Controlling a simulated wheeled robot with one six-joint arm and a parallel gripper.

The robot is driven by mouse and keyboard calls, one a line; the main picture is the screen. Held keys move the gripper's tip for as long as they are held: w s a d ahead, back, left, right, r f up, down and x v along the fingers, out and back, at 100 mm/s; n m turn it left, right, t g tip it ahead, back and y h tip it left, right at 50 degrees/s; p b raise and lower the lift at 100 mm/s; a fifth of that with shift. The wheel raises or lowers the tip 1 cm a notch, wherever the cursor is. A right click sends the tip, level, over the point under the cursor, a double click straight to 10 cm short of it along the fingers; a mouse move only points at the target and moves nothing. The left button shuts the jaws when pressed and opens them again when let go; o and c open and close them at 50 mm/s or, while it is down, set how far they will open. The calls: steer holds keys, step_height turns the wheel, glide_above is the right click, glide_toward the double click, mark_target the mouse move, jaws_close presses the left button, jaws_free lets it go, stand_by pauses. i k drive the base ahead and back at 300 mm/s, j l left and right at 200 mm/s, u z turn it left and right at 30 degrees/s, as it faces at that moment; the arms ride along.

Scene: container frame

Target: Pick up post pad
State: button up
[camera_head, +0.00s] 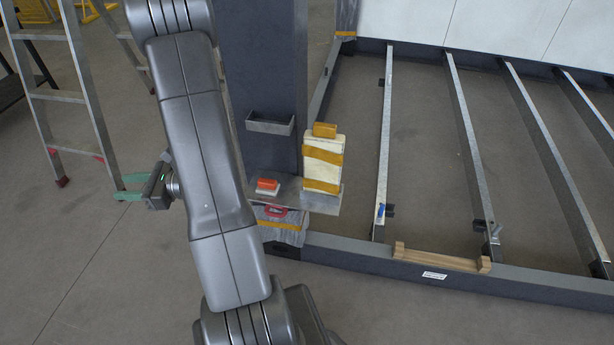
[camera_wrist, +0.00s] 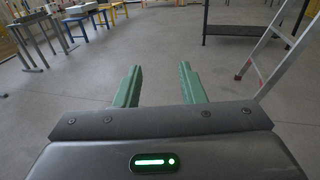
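A cream pad with yellow straps and a yellow top block (camera_head: 322,165) stands upright on a small grey shelf (camera_head: 325,203) by the dark post (camera_head: 262,70). It looks like the post pad. My gripper (camera_head: 122,187) is left of the post, well apart from the pad, and points left toward the ladder. In the wrist view my gripper (camera_wrist: 158,70) has two green fingers spread apart with only floor between them. It is open and empty. The pad is not in the wrist view.
A grey wrap with a yellow band (camera_head: 280,226) is around the post's foot. A ladder (camera_head: 75,90) stands left. A wooden piece (camera_head: 440,257) lies on the frame's front beam.

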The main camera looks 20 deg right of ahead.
mark_target(324, 150)
steer(key=k+z, duration=0.35)
steer(key=k+l+z, duration=0.1)
steer(key=z, duration=2.15)
steer(key=k+j+z, duration=0.25)
steer(key=j, duration=0.25)
steer(key=k+j+z, duration=0.25)
steer(key=j, duration=0.2)
steer(key=k+j+z, duration=0.3)
steer(key=j, duration=0.15)
steer(key=k+j, duration=0.1)
steer(key=j, duration=0.15)
steer(key=k+j, duration=0.1)
steer(key=j, duration=0.1)
